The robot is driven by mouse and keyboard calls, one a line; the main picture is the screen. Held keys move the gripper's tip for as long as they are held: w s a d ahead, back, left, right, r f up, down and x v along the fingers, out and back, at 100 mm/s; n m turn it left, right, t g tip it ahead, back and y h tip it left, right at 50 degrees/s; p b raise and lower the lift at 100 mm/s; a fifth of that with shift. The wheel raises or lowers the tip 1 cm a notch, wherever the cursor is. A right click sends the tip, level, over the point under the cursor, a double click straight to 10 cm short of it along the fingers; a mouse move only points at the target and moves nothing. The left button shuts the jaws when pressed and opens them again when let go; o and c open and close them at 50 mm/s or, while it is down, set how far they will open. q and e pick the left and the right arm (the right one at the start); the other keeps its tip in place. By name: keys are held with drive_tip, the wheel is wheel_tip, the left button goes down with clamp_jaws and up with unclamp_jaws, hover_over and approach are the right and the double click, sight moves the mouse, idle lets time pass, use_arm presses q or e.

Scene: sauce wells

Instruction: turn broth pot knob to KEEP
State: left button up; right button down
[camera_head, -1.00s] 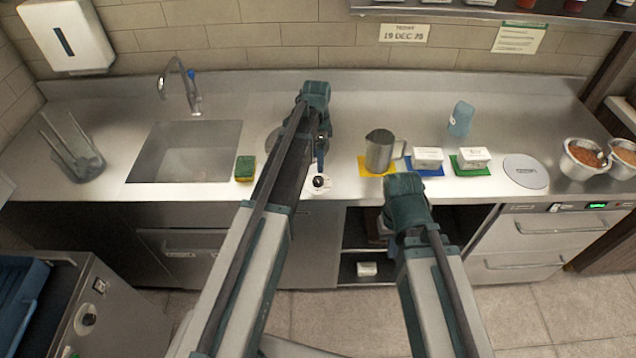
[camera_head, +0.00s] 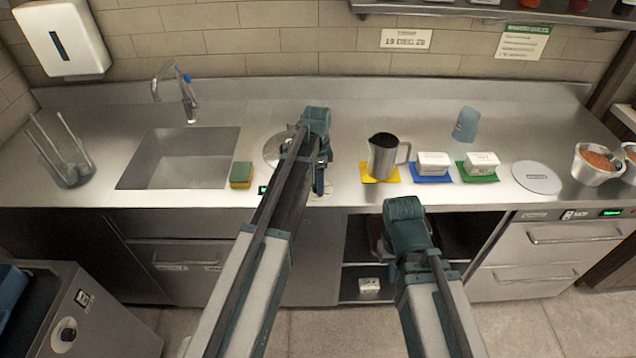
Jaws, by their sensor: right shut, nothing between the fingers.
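My left arm reaches over the counter, with its left gripper (camera_head: 319,184) pointing down at the counter's front edge. The left arm covers most of a round metal lid (camera_head: 273,150), which looks like the broth pot's. A small green display (camera_head: 263,190) shows just left of that arm. The knob is hidden behind the left gripper, and whether the fingers touch it cannot be seen. The left fingers' opening cannot be made out. My right gripper (camera_head: 391,270) is shut and empty, low in front of the open shelf.
A metal pitcher (camera_head: 382,158) stands on a yellow mat right of my left gripper. White blocks sit on a blue mat (camera_head: 431,179) and a green mat (camera_head: 478,177). A sponge (camera_head: 241,175) lies beside the sink (camera_head: 180,158). A blue cup (camera_head: 466,124) stands farther back.

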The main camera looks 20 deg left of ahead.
use_arm(q)
clamp_jaws()
drive_tip(key=n, duration=0.5)
drive_tip(key=shift+n, duration=0.4)
drive_tip(key=n, duration=0.6)
drive_tip(key=shift+s+t, duration=0.1)
drive_tip(key=shift+t, duration=0.2)
drive_tip(key=n, duration=0.6)
drive_tip(key=shift+n, duration=0.3)
drive_tip(key=n, duration=0.5)
drive_tip(key=shift+n+t, duration=0.3)
